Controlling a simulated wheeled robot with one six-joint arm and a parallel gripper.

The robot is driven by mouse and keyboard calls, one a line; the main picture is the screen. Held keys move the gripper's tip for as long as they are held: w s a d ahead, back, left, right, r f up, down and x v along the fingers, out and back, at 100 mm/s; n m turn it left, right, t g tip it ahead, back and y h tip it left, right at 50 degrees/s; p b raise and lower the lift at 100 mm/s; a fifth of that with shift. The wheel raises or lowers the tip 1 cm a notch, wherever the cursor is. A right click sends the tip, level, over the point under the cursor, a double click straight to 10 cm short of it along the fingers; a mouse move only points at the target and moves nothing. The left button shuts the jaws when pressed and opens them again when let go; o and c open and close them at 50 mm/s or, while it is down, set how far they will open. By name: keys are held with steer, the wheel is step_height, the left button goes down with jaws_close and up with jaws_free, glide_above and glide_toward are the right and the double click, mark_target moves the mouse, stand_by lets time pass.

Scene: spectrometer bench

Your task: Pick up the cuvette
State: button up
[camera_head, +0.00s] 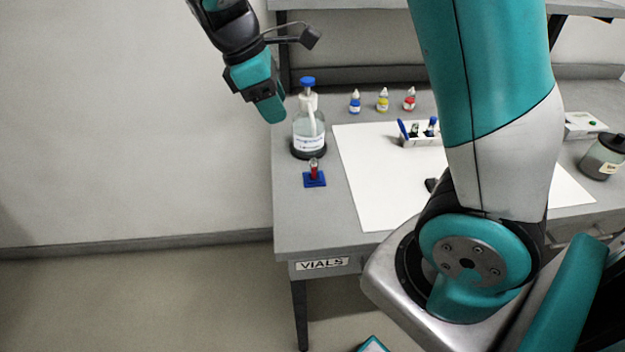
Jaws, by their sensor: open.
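A small upright vessel with red contents (314,168), which looks like the cuvette, stands on a blue square base (314,180) near the left edge of the bench. It is small in the picture, so its exact shape is hard to tell. My gripper (270,108) is at the upper left, pointing down, above and to the left of the vessel and apart from it. The gripper is open and nothing shows between its fingers, which are seen from the side and overlap.
A wash bottle with a blue cap (308,125) stands right behind the vessel, close to my gripper. Small dropper bottles (382,101) line the back. A white mat (370,180) holds a rack (420,138). A dark-lidded jar (603,157) stands at right. My arm hides part of the bench (305,225).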

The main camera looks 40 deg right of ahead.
glide_above(312, 177)
steer(key=w+a, duration=0.1)
steer(key=a, duration=0.1)
steer(key=f, duration=1.1)
steer(key=shift+d+f, duration=0.25)
steer(key=shift+f, duration=0.1)
steer(key=shift+w+d+p+x, duration=0.1)
steer(key=shift+p+x, duration=0.05)
steer(key=shift+x, duration=1.2)
steer(key=shift+w+d+p+x, duration=0.15)
steer(key=shift+x, duration=1.15)
steer(key=c, duration=0.8)
